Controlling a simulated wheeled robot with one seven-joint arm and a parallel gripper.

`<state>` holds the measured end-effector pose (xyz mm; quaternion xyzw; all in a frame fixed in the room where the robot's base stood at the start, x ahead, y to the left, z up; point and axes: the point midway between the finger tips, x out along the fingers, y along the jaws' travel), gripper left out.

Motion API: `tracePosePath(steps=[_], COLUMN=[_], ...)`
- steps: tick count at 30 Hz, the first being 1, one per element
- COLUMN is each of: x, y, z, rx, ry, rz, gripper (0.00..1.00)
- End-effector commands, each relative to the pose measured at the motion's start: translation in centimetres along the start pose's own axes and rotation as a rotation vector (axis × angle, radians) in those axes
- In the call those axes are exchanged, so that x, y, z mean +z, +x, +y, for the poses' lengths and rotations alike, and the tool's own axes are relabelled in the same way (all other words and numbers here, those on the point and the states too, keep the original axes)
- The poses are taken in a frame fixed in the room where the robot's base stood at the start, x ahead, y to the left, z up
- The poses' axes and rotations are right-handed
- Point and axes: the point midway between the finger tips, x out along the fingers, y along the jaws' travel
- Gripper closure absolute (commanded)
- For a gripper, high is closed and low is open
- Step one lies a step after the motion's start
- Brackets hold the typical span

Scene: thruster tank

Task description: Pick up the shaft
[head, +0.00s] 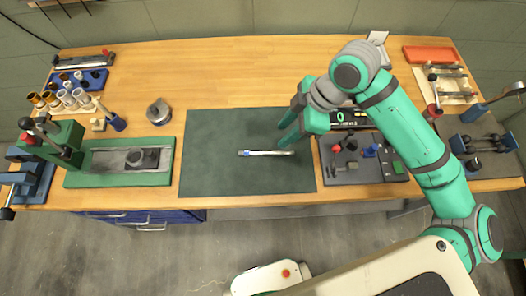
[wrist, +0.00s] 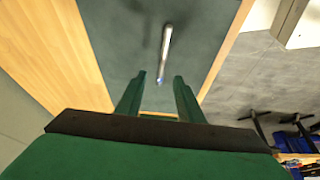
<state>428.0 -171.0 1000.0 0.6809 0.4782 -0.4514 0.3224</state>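The shaft (head: 266,153) is a thin silver rod with a blue band near its left end. It lies flat on the dark green mat (head: 215,170), roughly level with the picture's width. In the wrist view the shaft (wrist: 166,52) lies beyond the fingertips, with its blue-marked end nearest to them. My gripper (head: 281,134) hangs above the mat, just behind and above the shaft's right half in the head view. In the wrist view my gripper (wrist: 158,78) has its two green fingers apart, with nothing between them.
A green fixture (head: 120,178) stands left of the mat, and a dark tray (head: 360,172) with small parts lies right of it. A round metal piece (head: 158,112) stands behind the mat's left corner. The wooden table (head: 230,75) is clear behind the mat.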

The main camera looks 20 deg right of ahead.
Motion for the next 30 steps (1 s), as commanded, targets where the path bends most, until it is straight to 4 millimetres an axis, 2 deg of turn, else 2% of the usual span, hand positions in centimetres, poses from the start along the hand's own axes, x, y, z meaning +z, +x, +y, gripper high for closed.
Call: tracePosePath(steps=[9, 17, 24, 30], x=[0.0, 0.1, 0.4, 0.4], y=[4.2, 6.0, 9.1, 10.5], z=[-0.4, -0.4, -0.7, -0.7], rx=[-0.013, -0.011, -0.012, -0.011], ry=[-0.005, -0.004, -0.004, -0.003], rz=[0.0, 0.0, 0.0, -0.002], gripper=[0.66, 0.66, 0.66, 0.66])
